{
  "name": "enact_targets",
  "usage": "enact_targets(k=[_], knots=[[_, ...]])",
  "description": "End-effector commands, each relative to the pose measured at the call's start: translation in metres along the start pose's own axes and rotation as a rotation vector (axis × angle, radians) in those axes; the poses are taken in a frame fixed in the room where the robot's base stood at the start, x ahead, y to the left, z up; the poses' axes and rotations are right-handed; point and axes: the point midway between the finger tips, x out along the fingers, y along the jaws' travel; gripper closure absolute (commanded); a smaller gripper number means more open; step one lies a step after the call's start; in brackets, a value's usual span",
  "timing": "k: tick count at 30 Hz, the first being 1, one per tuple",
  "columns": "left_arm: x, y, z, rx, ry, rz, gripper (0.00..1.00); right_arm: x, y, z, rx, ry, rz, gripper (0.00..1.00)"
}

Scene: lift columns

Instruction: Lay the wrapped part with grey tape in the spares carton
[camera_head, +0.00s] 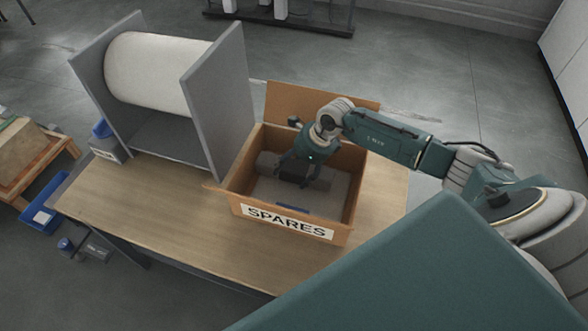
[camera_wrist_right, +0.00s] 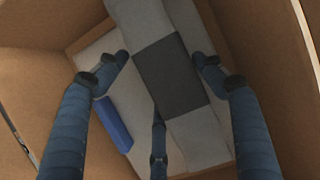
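The spares carton (camera_head: 232,203) is an open brown box on the table, with SPARES on its front. The wrapped part with grey tape (camera_wrist_right: 172,75) lies inside it, a pale bundle with a wide dark grey band. My right gripper (camera_head: 298,176) is down in the carton over this part. In the right wrist view its fingers (camera_wrist_right: 162,62) are spread to either side of the band, with a visible gap on the left; the right fingertip is close to the part's edge, and contact there is unclear. A third finger lies over the lower part. My left gripper is out of view.
A blue band (camera_wrist_right: 114,124) on a pale surface lies beside the part in the carton. A white roll (camera_head: 150,72) between grey side panels (camera_head: 214,100) stands left of the carton. The table (camera_head: 150,210) is clear in front. A blue bin (camera_head: 42,214) is at far left.

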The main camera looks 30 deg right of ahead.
Motion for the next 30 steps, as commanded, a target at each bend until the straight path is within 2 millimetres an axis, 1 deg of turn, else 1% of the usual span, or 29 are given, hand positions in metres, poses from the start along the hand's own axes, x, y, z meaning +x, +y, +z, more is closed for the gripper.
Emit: enact_targets(k=[1, 2, 3, 11, 14, 17, 18, 19, 27, 30], knots=[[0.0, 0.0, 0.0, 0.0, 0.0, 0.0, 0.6, -0.001, 0.0, 0.001, 0.0, -0.001, -0.001, 0.21], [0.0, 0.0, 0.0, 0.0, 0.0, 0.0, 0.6, -0.001, 0.0, 0.001, 0.0, -0.001, -0.001, 0.15], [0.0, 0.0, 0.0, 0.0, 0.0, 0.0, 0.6, -0.001, 0.0, 0.001, 0.0, -0.001, -0.001, 0.14], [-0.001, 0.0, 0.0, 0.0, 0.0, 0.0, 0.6, -0.001, 0.0, 0.001, 0.0, -0.001, 0.0, 0.14], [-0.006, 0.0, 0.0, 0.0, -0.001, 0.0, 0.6, -0.006, 0.0, 0.003, 0.0, -0.001, 0.0, 0.14], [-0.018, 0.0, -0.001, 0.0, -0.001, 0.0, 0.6, -0.018, 0.0, 0.008, 0.0, -0.002, 0.0, 0.14], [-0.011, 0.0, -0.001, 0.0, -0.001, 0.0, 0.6, -0.021, -0.002, 0.005, -0.002, -0.001, -0.004, 0.14], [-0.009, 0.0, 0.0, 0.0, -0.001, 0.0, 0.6, -0.026, -0.002, 0.005, -0.003, -0.001, -0.005, 0.14], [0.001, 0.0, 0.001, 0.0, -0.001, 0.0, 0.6, -0.088, -0.001, 0.004, -0.004, -0.001, -0.005, 0.14], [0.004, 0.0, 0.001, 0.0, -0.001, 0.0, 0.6, -0.106, -0.001, 0.004, -0.002, 0.0, -0.004, 0.14]])
